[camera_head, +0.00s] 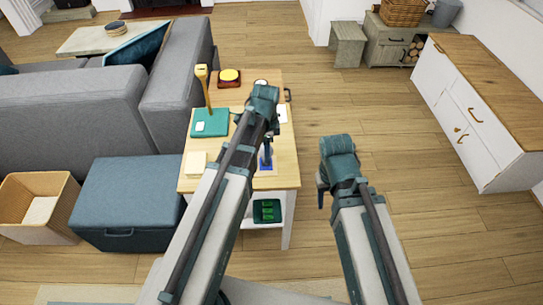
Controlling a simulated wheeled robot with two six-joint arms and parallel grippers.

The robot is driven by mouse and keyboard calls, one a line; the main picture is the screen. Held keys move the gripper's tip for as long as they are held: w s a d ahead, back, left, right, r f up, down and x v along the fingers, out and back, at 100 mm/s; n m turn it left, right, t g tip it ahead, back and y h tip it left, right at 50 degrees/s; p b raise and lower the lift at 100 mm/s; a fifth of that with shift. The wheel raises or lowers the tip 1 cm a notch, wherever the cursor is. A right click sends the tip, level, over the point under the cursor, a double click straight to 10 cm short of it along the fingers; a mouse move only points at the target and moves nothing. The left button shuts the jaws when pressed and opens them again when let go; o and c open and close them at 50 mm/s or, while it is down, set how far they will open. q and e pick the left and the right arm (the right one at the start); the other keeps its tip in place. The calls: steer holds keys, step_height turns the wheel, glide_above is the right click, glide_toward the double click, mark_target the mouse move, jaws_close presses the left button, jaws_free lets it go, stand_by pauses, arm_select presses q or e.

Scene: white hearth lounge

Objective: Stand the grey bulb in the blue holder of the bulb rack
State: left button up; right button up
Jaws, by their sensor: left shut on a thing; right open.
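My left gripper (268,134) is over the right part of the wooden side table (284,178). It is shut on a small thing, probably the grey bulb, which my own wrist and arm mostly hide. A small blue piece (266,160), which looks like the blue holder of the bulb rack, stands on the table just below the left gripper. The rest of the rack is hidden behind my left arm. I cannot tell whether the bulb touches the holder. My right gripper (321,186) is open and empty, right of the table over the floor.
On the table stand a teal board (210,123) with a yellow-topped post (203,76), a yellow button (229,76) and a cream pad (195,163). A green tray (267,211) sits on the lower shelf. A grey sofa (70,120) and blue ottoman (128,195) flank the left.

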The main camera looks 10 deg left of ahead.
arm_select(q)
steer(key=shift+f, duration=0.4)
steer(key=shift+r, duration=0.1)
arm_select(e)
steer(key=shift+d+f, duration=0.1)
steer(key=shift+f, duration=0.25)
arm_select(q)
steer(key=o, duration=1.4)
steer(key=shift+c, duration=0.2)
arm_select(e)
steer(key=shift+f, duration=0.15)
arm_select(q)
step_height(320, 180, up, 12)
steer(key=p, duration=1.2)
steer(key=s+d+n+y, duration=0.1)
steer(key=s+d+n, duration=0.9)
steer(key=s, duration=0.4)
steer(key=shift+s+n, duration=0.2)
steer(key=shift+n, duration=0.3)
arm_select(e)
step_height(320, 180, up, 12)
